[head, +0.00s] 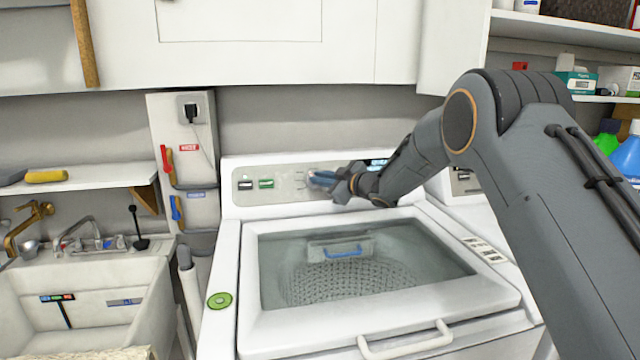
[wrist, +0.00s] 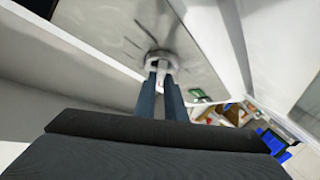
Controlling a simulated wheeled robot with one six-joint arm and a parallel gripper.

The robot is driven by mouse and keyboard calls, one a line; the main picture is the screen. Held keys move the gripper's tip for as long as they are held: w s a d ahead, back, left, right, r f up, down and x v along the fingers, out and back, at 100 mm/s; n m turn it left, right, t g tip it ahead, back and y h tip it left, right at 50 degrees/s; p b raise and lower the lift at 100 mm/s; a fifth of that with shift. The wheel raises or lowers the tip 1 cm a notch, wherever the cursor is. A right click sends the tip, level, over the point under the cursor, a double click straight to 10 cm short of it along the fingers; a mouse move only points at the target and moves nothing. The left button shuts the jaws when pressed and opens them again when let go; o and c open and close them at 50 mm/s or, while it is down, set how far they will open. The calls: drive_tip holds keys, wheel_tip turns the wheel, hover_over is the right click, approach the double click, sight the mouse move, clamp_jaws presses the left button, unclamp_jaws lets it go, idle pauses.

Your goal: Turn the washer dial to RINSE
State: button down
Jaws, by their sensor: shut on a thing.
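The washer (head: 232,260) is a white top-loader with a glass lid. Its grey control panel (head: 285,184) stands upright at the back. My gripper (head: 318,180) reaches in from the right to this panel. In the wrist view, the dial (wrist: 159,60) is a small round grey-white knob on the panel, and the two dark fingers of my gripper (wrist: 160,83) are shut on it. Dark marks spread around the dial, but their words are too blurred to read. I cannot tell which setting the dial points to. In the head view my gripper hides most of the dial.
A sink (head: 85,295) with faucets stands left of the washer. A second white machine (head: 463,184) adjoins on the right, partly behind my arm. Shelves with bottles (head: 626,155) are at the far right. White cabinets (head: 270,40) hang above the panel.

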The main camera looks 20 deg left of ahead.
drive_tip(key=n+g, duration=0.3)
drive_tip(key=n, duration=0.1)
drive_tip(key=shift+w+r, duration=0.25)
drive_tip(key=shift+w, duration=0.05)
drive_tip(key=shift+n+g+h, duration=0.5)
drive_tip(key=shift+n+g, duration=0.6)
drive_tip(key=shift+n, duration=0.5)
drive_tip(key=shift+r, duration=0.1)
drive_tip(key=c, duration=1.8)
unclamp_jaws()
drive_tip(key=shift+a, duration=0.1)
